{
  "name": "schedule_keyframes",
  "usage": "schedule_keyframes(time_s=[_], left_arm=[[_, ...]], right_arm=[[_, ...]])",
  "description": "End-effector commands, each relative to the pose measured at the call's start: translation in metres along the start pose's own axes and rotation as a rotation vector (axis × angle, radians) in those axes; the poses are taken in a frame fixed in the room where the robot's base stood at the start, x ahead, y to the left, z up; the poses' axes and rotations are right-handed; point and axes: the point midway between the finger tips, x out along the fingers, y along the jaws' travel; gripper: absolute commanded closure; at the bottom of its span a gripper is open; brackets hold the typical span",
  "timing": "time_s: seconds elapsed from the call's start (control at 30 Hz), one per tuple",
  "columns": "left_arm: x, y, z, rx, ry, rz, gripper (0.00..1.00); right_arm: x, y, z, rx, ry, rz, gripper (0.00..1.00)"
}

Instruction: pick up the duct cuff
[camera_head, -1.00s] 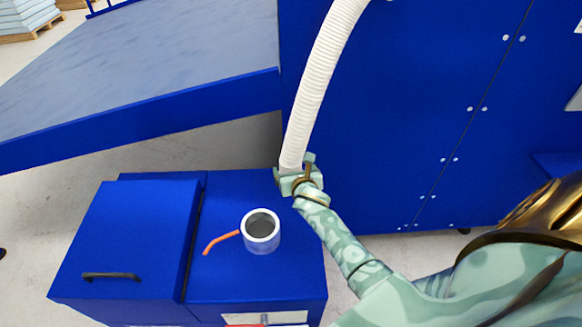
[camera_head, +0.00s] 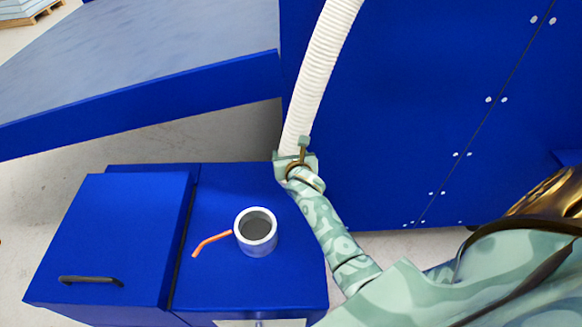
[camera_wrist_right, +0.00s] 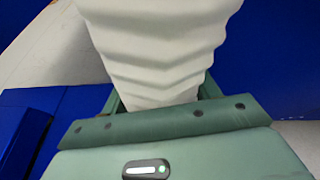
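A ribbed white hose (camera_head: 322,75) hangs down from the top of the head view. Its lower end, which I take to be the duct cuff (camera_head: 295,138), is at my right gripper (camera_head: 296,160), above the back right corner of the blue box. In the right wrist view the white ribbed end (camera_wrist_right: 155,50) fills the space between the fingers of my right gripper (camera_wrist_right: 160,97). A finger lies along each side with no clear gap, so it looks shut on it. The cuff's lowest part is hidden. My left gripper is not in view.
The blue box (camera_head: 290,265) carries an upright grey-white ring (camera_head: 256,245) with an orange lever (camera_head: 212,240), and a black-handled lid (camera_head: 110,235). A tall blue cabinet (camera_head: 420,100) stands behind and right. A sloping blue-edged table (camera_head: 150,93) is at upper left.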

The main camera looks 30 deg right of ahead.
Motion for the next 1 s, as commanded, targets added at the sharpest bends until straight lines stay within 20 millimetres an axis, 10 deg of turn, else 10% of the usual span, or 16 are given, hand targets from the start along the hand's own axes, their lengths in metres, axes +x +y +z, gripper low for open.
schedule_keyframes(time_s=[0.63, 1.0], left_arm=[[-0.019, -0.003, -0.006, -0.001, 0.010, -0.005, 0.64], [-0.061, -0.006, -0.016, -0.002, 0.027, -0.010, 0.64]], right_arm=[[-0.013, -0.001, 0.032, -0.003, -0.004, -0.001, 0.66], [-0.105, -0.001, 0.068, -0.001, 0.001, 0.001, 0.66]])
